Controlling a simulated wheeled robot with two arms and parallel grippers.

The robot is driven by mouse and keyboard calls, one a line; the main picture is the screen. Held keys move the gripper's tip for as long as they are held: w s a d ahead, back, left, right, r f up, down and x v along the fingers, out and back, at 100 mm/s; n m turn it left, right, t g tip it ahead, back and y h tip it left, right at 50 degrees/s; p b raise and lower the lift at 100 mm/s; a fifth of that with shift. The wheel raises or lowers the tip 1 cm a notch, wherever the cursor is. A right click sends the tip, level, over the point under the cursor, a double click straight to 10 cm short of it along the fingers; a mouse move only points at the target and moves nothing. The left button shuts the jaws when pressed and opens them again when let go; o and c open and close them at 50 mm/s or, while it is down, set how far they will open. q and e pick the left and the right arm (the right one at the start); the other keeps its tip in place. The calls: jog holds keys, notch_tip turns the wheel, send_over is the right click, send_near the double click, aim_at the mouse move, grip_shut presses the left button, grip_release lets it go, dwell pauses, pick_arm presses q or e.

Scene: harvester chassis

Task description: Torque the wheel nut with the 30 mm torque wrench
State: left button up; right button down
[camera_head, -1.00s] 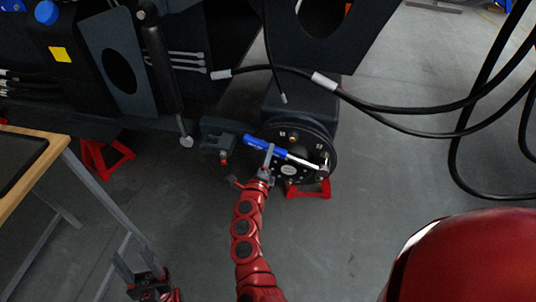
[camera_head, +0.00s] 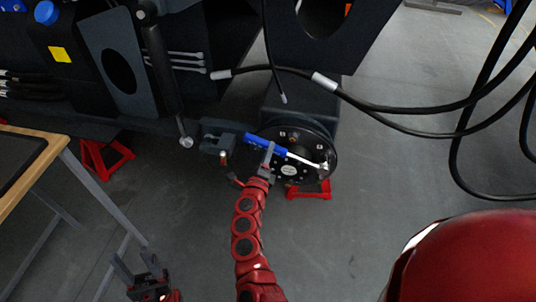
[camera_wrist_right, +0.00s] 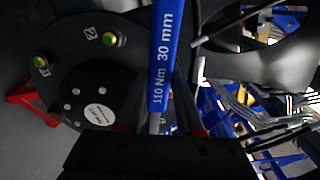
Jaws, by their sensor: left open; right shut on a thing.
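The 30 mm torque wrench has a blue handle (camera_head: 256,140) and a bright shaft running right to its head at the right side of a black round wheel hub (camera_head: 313,153). The handle, marked "110 Nm 30 mm", also shows in the right wrist view (camera_wrist_right: 165,55). My right gripper (camera_head: 268,160) is shut on the wrench in front of the hub. The head view is too small to tell how the wrench head sits on the wheel nut. Two other nuts with green and yellow centres (camera_wrist_right: 40,65) show on the hub (camera_wrist_right: 95,75). My left gripper (camera_head: 150,287) is open and empty, low at the left.
The dark chassis (camera_head: 60,105) fills the back. Red stands (camera_head: 105,157) are under it. A wooden-topped table (camera_head: 45,160) stands at the left. Black hoses (camera_head: 390,106) hang across the right. The grey floor (camera_head: 370,175) right of the hub is clear.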

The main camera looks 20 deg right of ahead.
jog(key=shift+w+d, duration=0.2)
jog(key=shift+w, duration=0.05)
jog(key=shift+w+d, duration=0.35)
jog(key=shift+w, duration=0.25)
jog(key=shift+w+d+b, duration=0.1)
jog(key=shift+w+b, duration=0.05)
jog(key=shift+b, duration=0.15)
jog(key=shift+r, duration=0.15)
jog(key=shift+s+d+r+m, duration=0.15)
jog(key=shift+d+r+m, duration=0.2)
jog(key=shift+r, duration=0.3)
jog(key=shift+s+d+r+m, duration=0.15)
jog(key=shift+r+m, duration=0.3)
jog(key=shift+r, duration=0.15)
jog(key=shift+s+d+r+m, duration=0.2)
jog(key=shift+d+r+m, duration=0.2)
jog(key=shift+r, duration=0.2)
jog(key=shift+s+d+r+m, duration=0.2)
jog(key=shift+d+r+m, duration=0.05)
jog(key=shift+r+m, duration=0.3)
jog(key=shift+d+r, duration=0.1)
jog(key=shift+s+d+r+m+p, duration=0.25)
jog(key=shift+d+r+m, duration=0.15)
jog(key=shift+r, duration=0.15)
jog(key=shift+s+d+r+m+p, duration=0.25)
jog(key=shift+d+r+m, duration=0.1)
jog(key=shift+r, duration=0.15)
